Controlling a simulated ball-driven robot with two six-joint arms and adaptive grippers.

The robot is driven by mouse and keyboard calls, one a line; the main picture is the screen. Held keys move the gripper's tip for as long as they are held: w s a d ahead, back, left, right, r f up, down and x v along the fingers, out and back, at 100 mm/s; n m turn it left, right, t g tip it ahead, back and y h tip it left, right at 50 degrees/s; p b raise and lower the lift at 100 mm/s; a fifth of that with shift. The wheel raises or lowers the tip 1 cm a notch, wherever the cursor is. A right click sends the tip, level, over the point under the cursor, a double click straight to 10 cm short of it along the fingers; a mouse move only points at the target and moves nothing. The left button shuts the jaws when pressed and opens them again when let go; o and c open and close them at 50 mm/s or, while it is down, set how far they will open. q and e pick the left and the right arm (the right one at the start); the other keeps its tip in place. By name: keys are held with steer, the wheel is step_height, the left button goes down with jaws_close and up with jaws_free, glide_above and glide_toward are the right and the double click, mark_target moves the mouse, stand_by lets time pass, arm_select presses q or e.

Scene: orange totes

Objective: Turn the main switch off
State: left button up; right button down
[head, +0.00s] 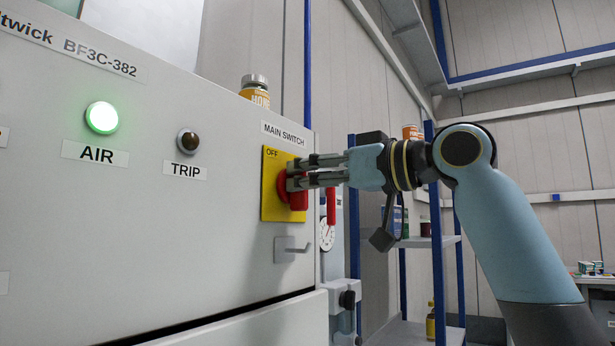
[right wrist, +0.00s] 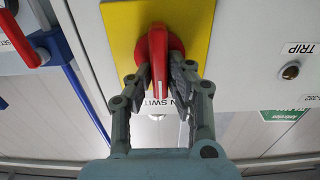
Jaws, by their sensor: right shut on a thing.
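The main switch is a red rotary knob (head: 292,198) on a yellow plate (head: 270,215) on the grey cabinet front. Its plate carries the word OFF at the top left, under a MAIN SWITCH label (head: 283,134). My right gripper (head: 291,173) reaches in from the right and is shut on the knob, one finger on each side of the grip. In the right wrist view, the red knob (right wrist: 158,58) sits between the fingertips (right wrist: 159,75), its grip roughly upright in that picture. The fingers partly hide the knob in the head view. My left gripper is not in view.
A green AIR lamp (head: 102,117) is lit; the TRIP lamp (head: 188,141) is dark. An orange-labelled jar (head: 255,91) stands on the cabinet. A blue-post shelf (head: 437,240) stands behind my right arm.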

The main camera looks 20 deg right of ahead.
steer(key=shift+n, duration=0.3)
steer(key=n+b, duration=0.1)
steer(key=n, duration=0.4)
steer(key=f+n+b, duration=0.1)
steer(key=n+b, duration=0.1)
steer(key=n, duration=0.4)
steer(key=a+n+b, duration=0.1)
steer(key=n, duration=0.5)
steer(key=shift+s+f+b, duration=0.2)
steer(key=shift+s+b, duration=0.15)
steer(key=shift+n, duration=0.3)
steer(key=c, duration=1.3)
jaws_free()
steer(key=shift+s+d, duration=0.1)
